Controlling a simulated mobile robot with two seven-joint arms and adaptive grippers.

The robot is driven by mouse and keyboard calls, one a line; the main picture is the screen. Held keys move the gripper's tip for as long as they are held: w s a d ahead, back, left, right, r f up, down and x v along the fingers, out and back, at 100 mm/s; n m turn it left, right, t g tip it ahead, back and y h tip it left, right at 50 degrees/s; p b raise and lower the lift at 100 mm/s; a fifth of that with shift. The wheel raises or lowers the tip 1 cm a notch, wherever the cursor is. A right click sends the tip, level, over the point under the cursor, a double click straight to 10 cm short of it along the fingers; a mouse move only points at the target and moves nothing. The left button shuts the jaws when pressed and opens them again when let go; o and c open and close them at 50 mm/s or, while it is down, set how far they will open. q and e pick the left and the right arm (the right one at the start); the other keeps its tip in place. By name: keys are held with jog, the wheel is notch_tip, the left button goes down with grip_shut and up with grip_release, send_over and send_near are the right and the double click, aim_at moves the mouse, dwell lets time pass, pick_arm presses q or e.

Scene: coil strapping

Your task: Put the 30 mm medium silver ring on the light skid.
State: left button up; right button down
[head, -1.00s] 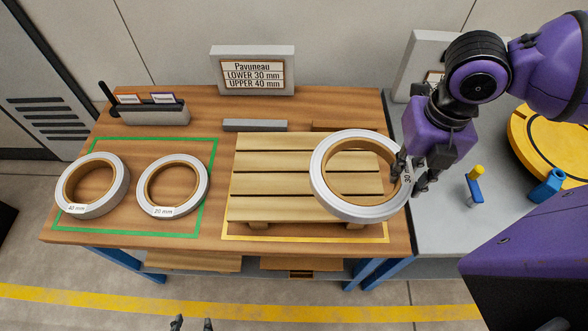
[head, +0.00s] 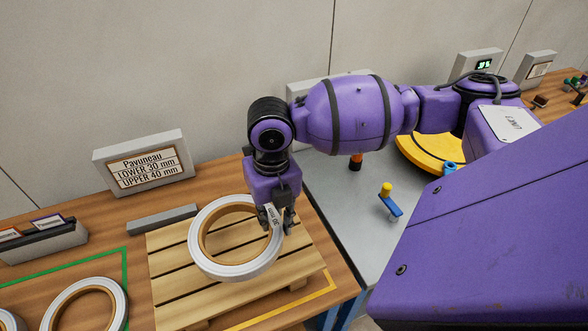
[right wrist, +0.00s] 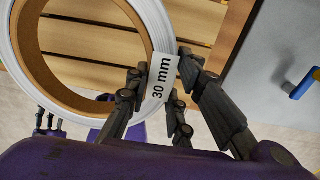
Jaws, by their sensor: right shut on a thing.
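The 30 mm silver ring (head: 213,270), white-silver with a brown inner core, lies about level over the middle of the light wooden skid (head: 170,287). I cannot tell whether it touches the slats. My right gripper (head: 277,222) is shut on the ring's right-hand rim. In the right wrist view, the fingers (right wrist: 163,82) straddle the ring wall (right wrist: 153,30) at its "30 mm" label, with skid slats (right wrist: 190,25) beyond. My left gripper (right wrist: 48,125) shows small at the left of that view, its fingers apart and empty.
Another silver ring (head: 113,292) lies in the green-outlined area at left; a further one is cut off at the corner. A grey bar (head: 162,219) lies behind the skid. A sign (head: 143,163) reads LOWER 30 mm, UPPER 40 mm. A blue-and-yellow tool (head: 390,205) stands on the grey table.

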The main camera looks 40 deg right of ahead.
aim_at(264, 238)
jog(key=w+f, duration=0.1)
jog(key=w+a+f, duration=0.1)
jog(key=w+f, duration=0.1)
jog(key=shift+a+f, duration=0.3)
jog(key=shift+f, duration=0.1)
jog(key=shift+f+b, duration=0.3)
jog(key=shift+f, duration=1.2)
jog(key=shift+f, duration=0.1)
jog(key=c, duration=1.5)
grip_release()
jog(key=shift+f, duration=0.1)
jog(key=shift+c, duration=0.2)
notch_tip(264, 238, up, 12)
jog(key=shift+d+p, duration=0.2)
jog(key=shift+p, duration=0.25)
jog(key=shift+s, duration=0.1)
